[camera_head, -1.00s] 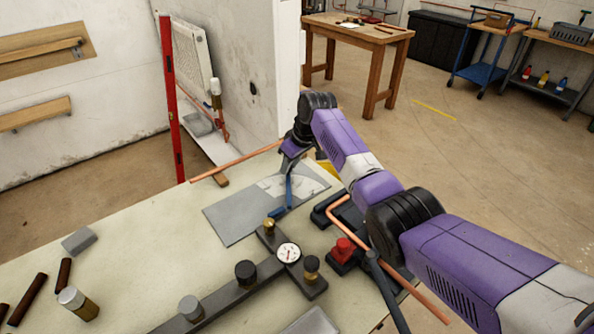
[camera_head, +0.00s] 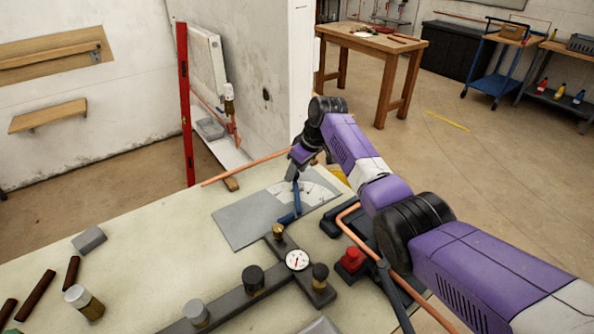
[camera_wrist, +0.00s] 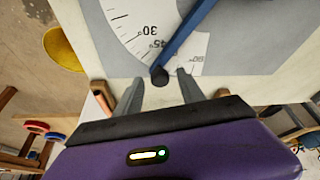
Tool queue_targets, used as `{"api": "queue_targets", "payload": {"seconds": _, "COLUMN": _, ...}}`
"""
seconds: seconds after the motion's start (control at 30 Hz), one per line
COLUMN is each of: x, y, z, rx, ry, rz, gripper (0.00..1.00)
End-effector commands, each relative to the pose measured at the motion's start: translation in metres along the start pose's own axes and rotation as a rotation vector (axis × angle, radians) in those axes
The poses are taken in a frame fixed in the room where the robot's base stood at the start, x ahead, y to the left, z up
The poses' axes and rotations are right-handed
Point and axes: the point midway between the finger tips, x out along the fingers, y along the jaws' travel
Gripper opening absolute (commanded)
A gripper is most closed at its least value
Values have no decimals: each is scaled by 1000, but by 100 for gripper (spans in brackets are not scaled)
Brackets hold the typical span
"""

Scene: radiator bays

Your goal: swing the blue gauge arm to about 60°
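The blue gauge arm (camera_head: 297,200) lies over a grey plate (camera_head: 240,222) with a white degree scale (camera_head: 318,190). In the wrist view the blue arm (camera_wrist: 187,35) runs from the upper right to a dark round knob (camera_wrist: 160,76) at its end. The knob end sits by the 45° mark, which it partly covers. The 30° mark is to its left, and a partly cut label is to its right. My gripper (camera_wrist: 159,78) is open, with one finger on each side of the knob and visible gaps between. It also shows in the head view (camera_head: 293,172).
A copper pipe (camera_head: 245,168) lies beside the plate, close to my gripper. A dark manifold with a dial (camera_head: 297,260) and a red-knobbed fixture (camera_head: 351,259) stand nearer on the bench. A grey block (camera_head: 89,239) lies left. The bench's left-middle surface is clear.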

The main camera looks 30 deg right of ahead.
Motion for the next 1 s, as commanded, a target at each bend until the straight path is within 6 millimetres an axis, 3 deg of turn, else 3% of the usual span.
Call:
{"api": "queue_targets", "payload": {"seconds": 0.27, "x": -4, "y": 0, "z": 0, "rx": 0, "ry": 0, "rz": 0, "gripper": 46}}
{"api": "queue_targets", "payload": {"seconds": 0.7, "x": -64, "y": 1, "z": 0, "rx": 0, "ry": 2, "rz": 2, "gripper": 46}}
{"api": "queue_targets", "payload": {"seconds": 1.0, "x": -78, "y": 0, "z": 0, "rx": 0, "ry": -1, "rz": 0, "gripper": 46}}
